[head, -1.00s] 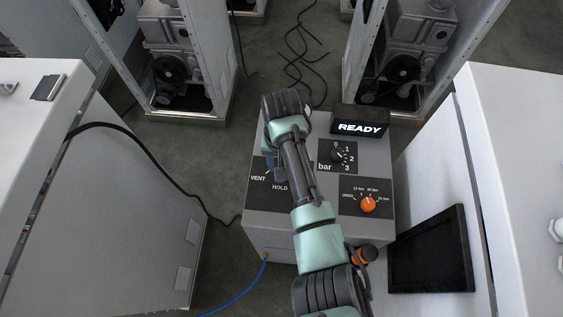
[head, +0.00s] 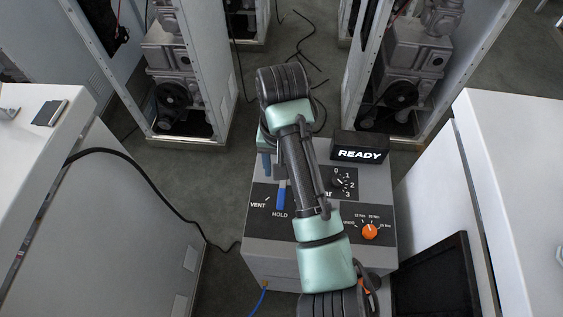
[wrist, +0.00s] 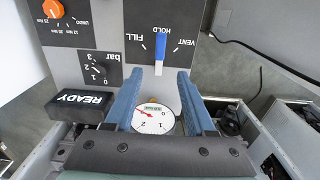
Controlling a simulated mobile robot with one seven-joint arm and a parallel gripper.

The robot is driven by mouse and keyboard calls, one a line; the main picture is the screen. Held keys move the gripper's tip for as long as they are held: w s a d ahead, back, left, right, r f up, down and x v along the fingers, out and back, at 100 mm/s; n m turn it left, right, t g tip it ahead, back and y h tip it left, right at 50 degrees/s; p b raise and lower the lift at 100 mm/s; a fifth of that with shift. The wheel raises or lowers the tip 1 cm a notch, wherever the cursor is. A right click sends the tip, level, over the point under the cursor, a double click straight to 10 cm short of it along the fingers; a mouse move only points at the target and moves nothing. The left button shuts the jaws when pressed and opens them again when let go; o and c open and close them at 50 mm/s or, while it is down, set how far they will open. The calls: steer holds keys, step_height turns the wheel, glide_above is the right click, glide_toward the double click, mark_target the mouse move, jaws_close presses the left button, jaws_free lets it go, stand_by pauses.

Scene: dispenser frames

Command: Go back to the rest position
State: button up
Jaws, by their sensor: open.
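My gripper (wrist: 160,73) is open and empty in the wrist view, its two blue fingers apart. Beyond the fingertips is the blue lever (wrist: 160,47) on the panel, its blue end toward HOLD; it looks clear of the fingers. The lever (head: 281,195) also shows in the head view, just above the HOLD label. There my arm covers much of the panel, and only a blue piece of my gripper (head: 266,165) shows beside it. A round white gauge (wrist: 153,118) shows between the finger bases in the wrist view.
The grey dispenser box (head: 262,240) carries a lit READY display (head: 360,153), a black bar knob (head: 337,181) and an orange knob (head: 370,231). White cabinets (head: 130,220) stand on both sides. A black screen or tray (head: 436,280) lies at right, and a black cable (head: 160,192) hangs at left.

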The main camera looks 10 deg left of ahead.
steer(key=shift+r, duration=0.8)
